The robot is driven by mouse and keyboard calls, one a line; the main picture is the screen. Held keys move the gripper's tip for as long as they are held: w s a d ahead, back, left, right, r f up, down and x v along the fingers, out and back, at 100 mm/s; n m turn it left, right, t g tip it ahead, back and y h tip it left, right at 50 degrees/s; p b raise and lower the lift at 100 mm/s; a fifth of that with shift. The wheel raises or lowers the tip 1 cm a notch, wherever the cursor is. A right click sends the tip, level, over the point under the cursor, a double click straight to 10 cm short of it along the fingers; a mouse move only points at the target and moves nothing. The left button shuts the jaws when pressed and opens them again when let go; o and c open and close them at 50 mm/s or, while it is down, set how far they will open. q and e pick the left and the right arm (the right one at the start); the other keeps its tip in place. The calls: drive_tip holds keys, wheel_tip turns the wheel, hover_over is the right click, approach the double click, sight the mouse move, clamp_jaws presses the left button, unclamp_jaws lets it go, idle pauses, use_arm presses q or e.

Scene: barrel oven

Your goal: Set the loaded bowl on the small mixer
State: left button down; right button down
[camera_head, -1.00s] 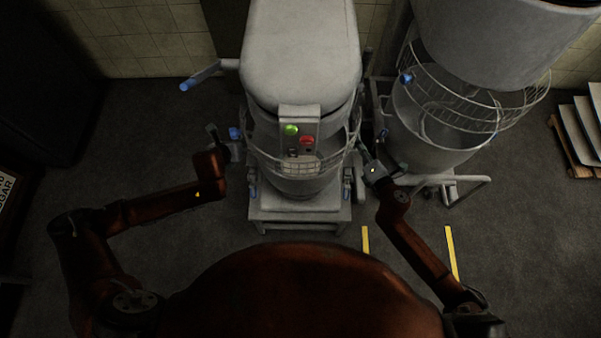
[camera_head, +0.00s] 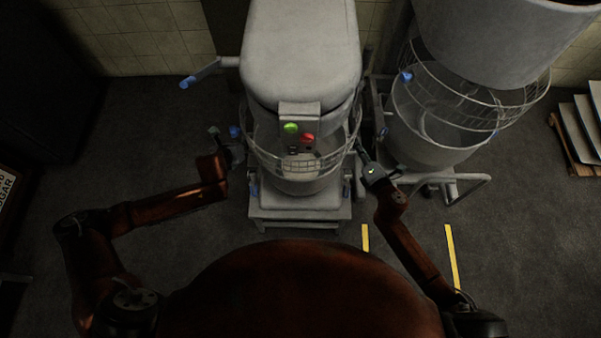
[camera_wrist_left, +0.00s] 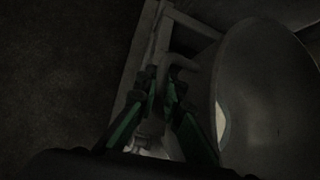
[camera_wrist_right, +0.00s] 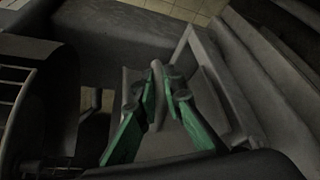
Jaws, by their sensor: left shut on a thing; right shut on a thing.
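The small mixer (camera_head: 300,50) stands in the middle of the head view, with a green and a red button on its front. The grey bowl (camera_head: 302,187) sits under its head, behind the wire guard (camera_head: 300,164), and looks upright. The bowl (camera_wrist_left: 270,90) fills the right of the left wrist view, with a pale patch inside. My left gripper (camera_head: 232,150) is at the bowl's left side, shut on its handle (camera_wrist_left: 180,64). My right gripper (camera_head: 364,160) is at the right side, shut on a grey handle (camera_wrist_right: 157,72). Whether the bowl is seated is hidden.
A larger mixer (camera_head: 490,40) with its own bowl (camera_head: 425,145) and wire guard stands close on the right. A blue-tipped lever (camera_head: 200,75) sticks out left of the small mixer. Trays (camera_head: 578,130) lie at far right. Yellow floor stripes (camera_head: 451,255) mark clear floor.

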use_arm(q)
drive_tip(key=shift+w+d+f, duration=0.1)
drive_tip(key=shift+f, duration=0.4)
use_arm(e)
drive_tip(key=shift+w+a+f, duration=0.1)
drive_tip(key=shift+f, duration=0.4)
use_arm(q)
drive_tip(key=c, duration=2.4)
unclamp_jaws()
drive_tip(key=shift+f, duration=0.25)
use_arm(e)
drive_tip(key=c, duration=2.4)
unclamp_jaws()
drive_tip(key=shift+f, duration=0.3)
use_arm(q)
drive_tip(key=shift+o, duration=1.4)
drive_tip(key=shift+s, duration=0.2)
use_arm(e)
drive_tip(key=shift+o, duration=1.4)
drive_tip(key=shift+s+r, duration=0.1)
drive_tip(key=shift+s, duration=0.1)
use_arm(q)
drive_tip(key=shift+o, duration=0.4)
use_arm(e)
drive_tip(key=shift+o, duration=0.4)
use_arm(q)
drive_tip(key=v, duration=1.2)
use_arm(e)
drive_tip(key=v, duration=1.2)
